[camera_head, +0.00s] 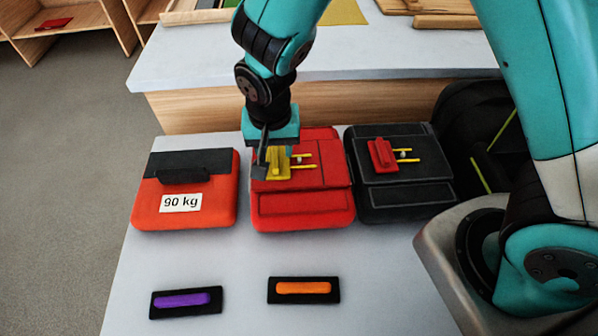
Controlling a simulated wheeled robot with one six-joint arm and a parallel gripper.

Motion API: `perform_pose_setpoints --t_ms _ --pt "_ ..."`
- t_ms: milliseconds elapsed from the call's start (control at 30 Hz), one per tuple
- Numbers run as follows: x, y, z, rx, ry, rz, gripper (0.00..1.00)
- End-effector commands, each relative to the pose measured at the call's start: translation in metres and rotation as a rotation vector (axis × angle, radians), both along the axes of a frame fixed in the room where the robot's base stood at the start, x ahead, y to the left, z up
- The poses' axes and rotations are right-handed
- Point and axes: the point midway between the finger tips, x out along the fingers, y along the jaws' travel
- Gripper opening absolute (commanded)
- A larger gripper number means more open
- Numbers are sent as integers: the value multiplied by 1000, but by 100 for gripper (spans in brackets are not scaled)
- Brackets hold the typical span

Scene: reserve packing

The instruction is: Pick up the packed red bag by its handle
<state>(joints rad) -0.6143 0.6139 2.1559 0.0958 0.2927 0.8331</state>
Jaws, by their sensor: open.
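A red bag (318,178) lies flat in the middle of the grey table, with a raised yellow piece (278,166) and two thin yellow bars on top. To its left lies an orange-red bag (150,205) with a black upper flap, a black handle (183,175) and a label reading "90 kg". My gripper (268,160) is open, pointing down over the left part of the middle red bag, at the yellow piece. A dark finger shows left of the yellow piece; the other finger is hard to make out. I cannot tell whether they touch it.
A black bag (372,205) with a red piece (382,155) lies close on the right. In front lie black plates with a purple bar (182,300) and an orange bar (303,288). A raised wooden-fronted counter (190,105) stands behind. The table between bags and plates is clear.

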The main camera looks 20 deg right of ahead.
Motion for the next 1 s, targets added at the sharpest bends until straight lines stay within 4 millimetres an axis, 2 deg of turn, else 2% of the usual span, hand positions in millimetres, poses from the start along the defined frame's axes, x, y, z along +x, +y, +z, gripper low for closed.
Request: perform_pose_setpoints --t_ms 133,400,467,600,1000 --pt "2 -1 -18 -1 1 0 45" --pt "3 -1 -22 1 -1 -1 45" --pt "3 -1 -22 1 -1 -1 33" --pt "3 -1 -21 1 -1 -1 1" --pt "3 0 -20 1 -3 -1 0"
